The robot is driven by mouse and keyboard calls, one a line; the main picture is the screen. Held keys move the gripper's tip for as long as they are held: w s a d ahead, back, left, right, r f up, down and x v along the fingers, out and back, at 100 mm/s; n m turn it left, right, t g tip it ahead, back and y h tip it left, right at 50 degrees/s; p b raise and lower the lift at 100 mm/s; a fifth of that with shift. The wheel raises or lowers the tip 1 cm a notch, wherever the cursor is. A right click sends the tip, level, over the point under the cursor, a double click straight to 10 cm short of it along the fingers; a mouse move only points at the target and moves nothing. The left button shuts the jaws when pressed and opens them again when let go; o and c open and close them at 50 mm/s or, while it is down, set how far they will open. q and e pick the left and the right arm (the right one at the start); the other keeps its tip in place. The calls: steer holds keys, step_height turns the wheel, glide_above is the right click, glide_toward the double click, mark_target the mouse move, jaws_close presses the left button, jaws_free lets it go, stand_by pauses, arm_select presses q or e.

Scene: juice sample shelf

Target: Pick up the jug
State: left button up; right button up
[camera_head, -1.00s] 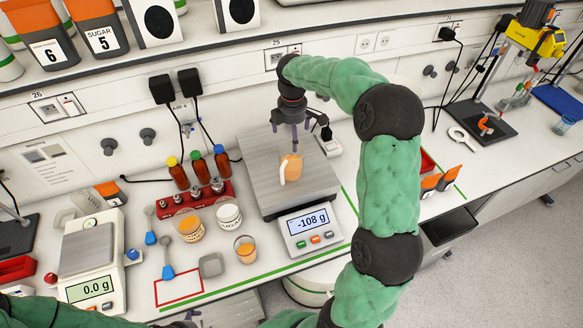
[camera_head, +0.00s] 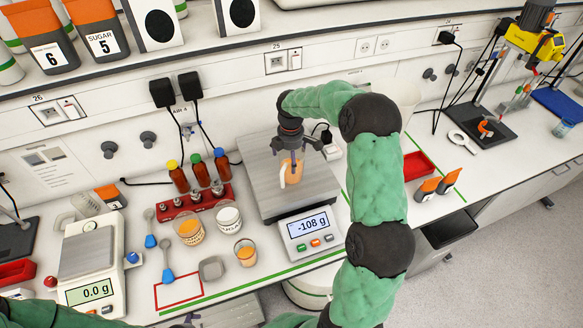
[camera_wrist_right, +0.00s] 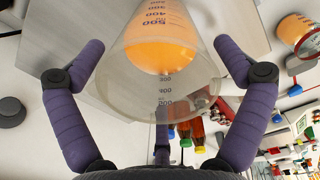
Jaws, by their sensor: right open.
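The jug (camera_head: 292,172), clear with a light handle and orange juice inside, appears to stand on the grey plate of the large scale (camera_head: 309,182). My right gripper (camera_head: 296,158) is open above the jug, its fingers reaching down beside the upper part. In the right wrist view the jug (camera_wrist_right: 165,65) lies between the two purple fingers (camera_wrist_right: 160,62), with a gap on each side. Its printed volume marks show. My left arm comes in at the bottom left of the head view; its gripper's jaws cannot be made out.
The large scale's display (camera_head: 308,224) reads -108 g. Left of it stand a red rack (camera_head: 205,199) with bottles, and cups of juice (camera_head: 245,252) and (camera_head: 190,231). A small scale (camera_head: 90,262) reads 0.0 g. A shelf edge runs above.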

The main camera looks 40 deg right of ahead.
steer(key=shift+f, duration=0.3)
steer(key=c, duration=1.5)
steer(key=shift+r, duration=0.1)
